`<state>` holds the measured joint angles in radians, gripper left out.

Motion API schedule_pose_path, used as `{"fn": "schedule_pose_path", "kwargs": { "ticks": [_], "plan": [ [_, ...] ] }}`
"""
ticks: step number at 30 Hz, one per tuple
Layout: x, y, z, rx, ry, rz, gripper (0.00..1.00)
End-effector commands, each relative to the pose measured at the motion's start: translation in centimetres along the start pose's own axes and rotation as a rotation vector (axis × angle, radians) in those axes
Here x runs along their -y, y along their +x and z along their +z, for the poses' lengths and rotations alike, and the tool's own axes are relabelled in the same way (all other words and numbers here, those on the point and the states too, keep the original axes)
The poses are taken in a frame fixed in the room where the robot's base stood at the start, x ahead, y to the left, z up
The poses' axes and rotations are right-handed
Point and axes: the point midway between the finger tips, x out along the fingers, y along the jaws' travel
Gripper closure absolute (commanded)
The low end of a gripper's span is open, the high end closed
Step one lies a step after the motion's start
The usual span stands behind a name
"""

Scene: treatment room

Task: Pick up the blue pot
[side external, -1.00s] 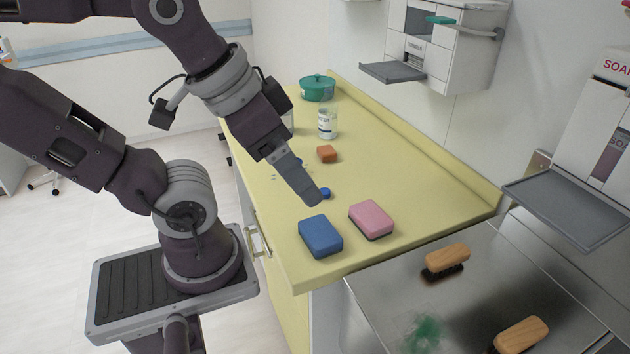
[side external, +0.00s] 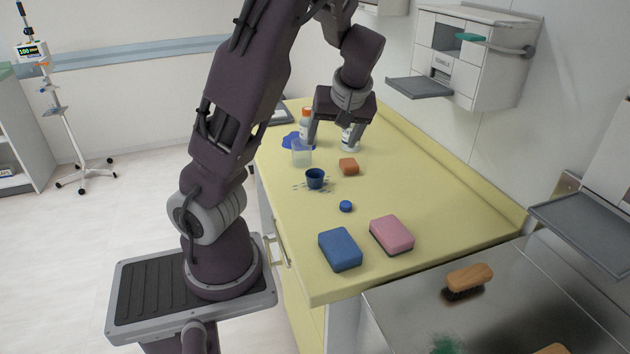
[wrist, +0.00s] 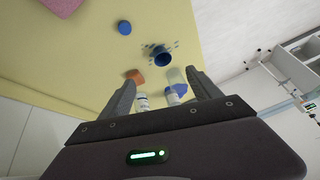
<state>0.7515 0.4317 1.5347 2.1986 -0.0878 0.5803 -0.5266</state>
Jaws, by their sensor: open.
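The blue pot (side external: 315,178) is a small dark blue cup standing upright on the yellow counter, with blue specks around it. It also shows in the wrist view (wrist: 161,58), beyond my fingertips. My gripper (side external: 333,142) is open, pointing down above the counter behind the pot, apart from it. In the wrist view my gripper (wrist: 160,80) has nothing held between its fingers. A flat round blue piece (side external: 346,206) lies on the counter in front of the pot.
A clear beaker (side external: 302,153), orange-capped bottle (side external: 306,128), white jar (side external: 350,137) and blue patch (side external: 290,140) are close to my gripper. An orange-brown block (side external: 348,166) lies right of the pot. Blue (side external: 340,249) and pink (side external: 391,235) sponges lie at the front.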

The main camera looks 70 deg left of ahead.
Motion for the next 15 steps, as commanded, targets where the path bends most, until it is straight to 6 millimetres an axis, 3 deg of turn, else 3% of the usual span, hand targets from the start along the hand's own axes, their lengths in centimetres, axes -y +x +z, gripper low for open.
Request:
{"fn": "schedule_pose_path", "kwargs": {
  "ticks": [5, 12, 13, 15],
  "plan": [
    [1.5, -2.1, -5.1, -0.253, -0.130, -0.071, 0.28],
    [2.7, -7.9, -10.0, -0.556, -0.263, -0.075, 0.28],
    [2.8, -8.1, -10.1, -0.579, -0.273, -0.074, 0.28],
    [2.6, -5.2, -8.6, -0.561, -0.271, -0.080, 0.28]
  ]
}}
